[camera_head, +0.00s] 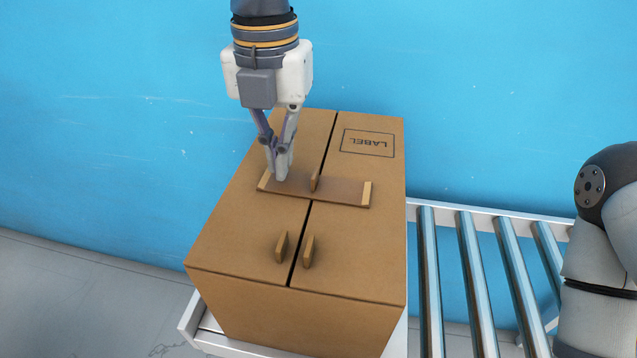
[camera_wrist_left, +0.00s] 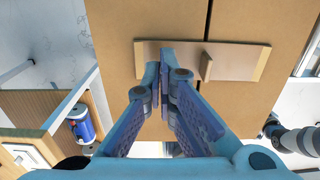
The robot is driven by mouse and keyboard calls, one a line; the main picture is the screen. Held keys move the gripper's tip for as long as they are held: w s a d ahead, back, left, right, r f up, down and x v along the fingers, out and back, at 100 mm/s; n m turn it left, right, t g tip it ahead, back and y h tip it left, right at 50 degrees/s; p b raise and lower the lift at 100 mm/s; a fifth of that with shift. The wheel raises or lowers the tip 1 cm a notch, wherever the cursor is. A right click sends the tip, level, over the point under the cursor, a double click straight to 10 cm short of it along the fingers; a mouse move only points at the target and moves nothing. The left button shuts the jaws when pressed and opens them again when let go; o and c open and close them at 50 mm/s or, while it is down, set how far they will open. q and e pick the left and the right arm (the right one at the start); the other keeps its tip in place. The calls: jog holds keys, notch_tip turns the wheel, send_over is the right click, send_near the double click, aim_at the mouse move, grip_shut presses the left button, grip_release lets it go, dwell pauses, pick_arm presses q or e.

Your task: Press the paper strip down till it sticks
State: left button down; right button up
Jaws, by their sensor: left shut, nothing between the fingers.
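The brown paper strip (camera_head: 343,190) lies across the centre seam on top of the cardboard box (camera_head: 237,237), with lighter bands at both ends. A small upright tab stands at its middle. My left gripper (camera_head: 280,177) points down with its fingers shut and empty, its tips at the strip's left part. Whether the tips touch the strip is hard to tell. The left wrist view also shows the strip (camera_wrist_left: 235,58) and the closed fingertips (camera_wrist_left: 165,55) over its left part. My right gripper is out of view; only part of my right arm shows.
Two small upright tabs (camera_head: 281,247) (camera_head: 308,251) flank the seam near the box's front edge. A printed LABEL square (camera_head: 366,143) is on the far right flap. The box sits on a roller conveyor (camera_head: 473,270); a blue wall (camera_head: 480,80) stands behind.

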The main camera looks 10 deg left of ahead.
pick_arm(q)
jog(key=shift+f, duration=1.1)
dwell(0.5)
jog(key=shift+r+p, duration=0.5)
jog(key=shift+r, duration=2.6)
